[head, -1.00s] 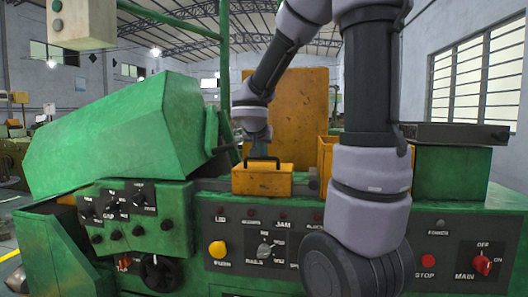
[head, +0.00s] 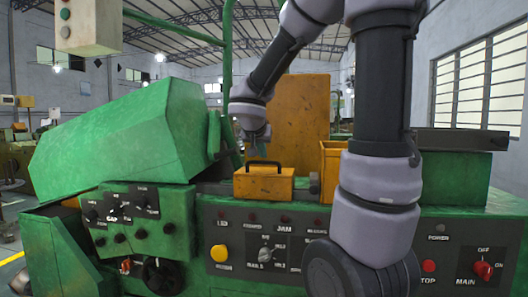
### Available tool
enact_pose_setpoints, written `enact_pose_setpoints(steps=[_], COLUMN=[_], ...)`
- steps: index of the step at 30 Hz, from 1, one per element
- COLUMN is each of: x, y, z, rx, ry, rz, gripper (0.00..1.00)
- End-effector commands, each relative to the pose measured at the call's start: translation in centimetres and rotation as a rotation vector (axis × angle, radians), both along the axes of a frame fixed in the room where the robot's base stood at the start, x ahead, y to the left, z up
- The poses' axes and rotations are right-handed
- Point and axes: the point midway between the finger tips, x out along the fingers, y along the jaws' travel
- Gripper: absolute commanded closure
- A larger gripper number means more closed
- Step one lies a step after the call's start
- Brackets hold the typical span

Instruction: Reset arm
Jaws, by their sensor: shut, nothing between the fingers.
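My gripper (head: 258,152) is small in the head view, just above and behind the black handle of a yellow-orange box (head: 264,184). It is shut and holds nothing, and it looks apart from the handle. My arm comes down from the top of the view, bent at the elbow, with its wrist left of the upright orange panel. My thick grey and black arm links cover part of the machine at right of centre.
The green machine (head: 118,142) has a sloped cover at left. Its front panel holds a yellow button (head: 219,253), a red stop button (head: 428,266) and a red main switch (head: 484,270). An orange bin (head: 330,165) stands behind my arm.

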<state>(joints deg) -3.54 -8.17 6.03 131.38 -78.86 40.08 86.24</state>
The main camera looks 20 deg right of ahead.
Motion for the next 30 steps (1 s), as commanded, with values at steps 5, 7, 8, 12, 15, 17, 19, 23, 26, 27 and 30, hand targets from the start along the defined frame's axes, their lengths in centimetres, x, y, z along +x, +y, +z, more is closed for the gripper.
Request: enact_pose_setpoints(steps=[5,7,8,12,15,17,19,23,26,27,30], x=[-2.5,-3.2,-3.5,-4.2,-4.3,-4.4,-5.0,-8.0,-11.5,-12.9,-16.1], y=[1.7,2.1,2.3,2.7,2.8,2.7,2.4,1.1,0.4,0.5,1.6], z=[-1.5,-2.0,-2.1,-2.6,-2.7,-2.6,-2.4,-1.8,-1.5,-1.4,-1.2], rx=[-0.003,-0.001,0.0,-0.002,-0.001,-0.001,0.003,0.029,0.086,0.119,0.213], ry=[-0.002,-0.002,-0.002,-0.003,-0.004,-0.002,0.008,0.071,0.148,0.176,0.231], rz=[0.002,-0.001,-0.001,-0.001,-0.004,-0.006,-0.014,-0.04,-0.04,-0.026,0.039], gripper=[1.0,1.0,1.0,1.0,1.0,1.0,1.0,1.0,1.0,1.0,1.0])
